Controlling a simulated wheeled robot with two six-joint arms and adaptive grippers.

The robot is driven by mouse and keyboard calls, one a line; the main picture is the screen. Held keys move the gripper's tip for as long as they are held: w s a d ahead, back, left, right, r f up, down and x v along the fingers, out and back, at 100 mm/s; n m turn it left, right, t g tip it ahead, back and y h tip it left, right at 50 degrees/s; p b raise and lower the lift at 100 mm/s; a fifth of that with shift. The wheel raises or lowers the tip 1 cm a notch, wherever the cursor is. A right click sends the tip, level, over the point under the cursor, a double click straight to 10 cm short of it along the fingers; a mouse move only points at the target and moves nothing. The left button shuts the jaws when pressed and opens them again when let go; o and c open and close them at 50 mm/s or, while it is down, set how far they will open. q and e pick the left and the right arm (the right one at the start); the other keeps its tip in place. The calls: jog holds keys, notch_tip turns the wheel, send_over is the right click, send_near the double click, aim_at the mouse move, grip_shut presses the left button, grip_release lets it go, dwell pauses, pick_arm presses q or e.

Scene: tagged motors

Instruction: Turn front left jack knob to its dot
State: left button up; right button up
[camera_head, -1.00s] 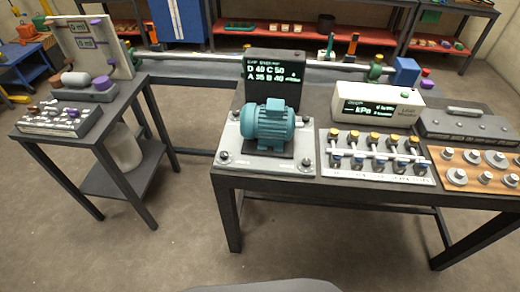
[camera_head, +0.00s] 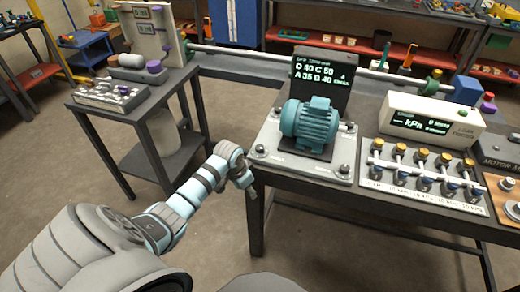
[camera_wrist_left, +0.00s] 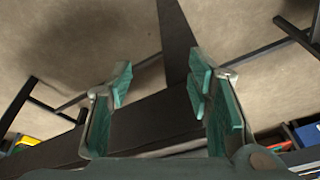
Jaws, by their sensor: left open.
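The teal motor (camera_head: 310,122) sits on a pale square plate (camera_head: 290,165) at the table's left end. The front left jack knob (camera_head: 260,148) is a small dark knob on the plate's near left corner. Its dot is too small to make out. My left gripper (camera_head: 248,186) is at the table's front left corner, below and in front of that knob, and apart from it. In the left wrist view, its teal fingers (camera_wrist_left: 162,88) are spread with nothing between them. My right gripper is not in view.
A dark display (camera_head: 320,72) with green text stands behind the motor. A valve manifold (camera_head: 415,170) and white kPa box (camera_head: 430,118) are to the right. A small side table (camera_head: 135,105) is at left. The table's dark front edge is beside my gripper.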

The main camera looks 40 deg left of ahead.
aim_at(258, 148)
pick_arm(q)
jog(key=w+a+r+m+t+h, duration=0.1)
jog(key=w+a+r, duration=0.2)
jog(key=r, duration=0.8)
jog(key=w+a+r+m+h, duration=0.1)
jog(key=w+a+r, duration=0.2)
jog(key=r, duration=0.8)
jog(key=b+x, duration=0.3)
jog(key=x, duration=1)
jog(key=shift+a+f, duration=0.1)
jog(key=shift+w+f, duration=0.15)
jog(key=shift+f, duration=0.1)
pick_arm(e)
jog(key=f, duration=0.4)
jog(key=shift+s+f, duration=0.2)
pick_arm(q)
grip_shut()
jog(key=shift+r, duration=0.1)
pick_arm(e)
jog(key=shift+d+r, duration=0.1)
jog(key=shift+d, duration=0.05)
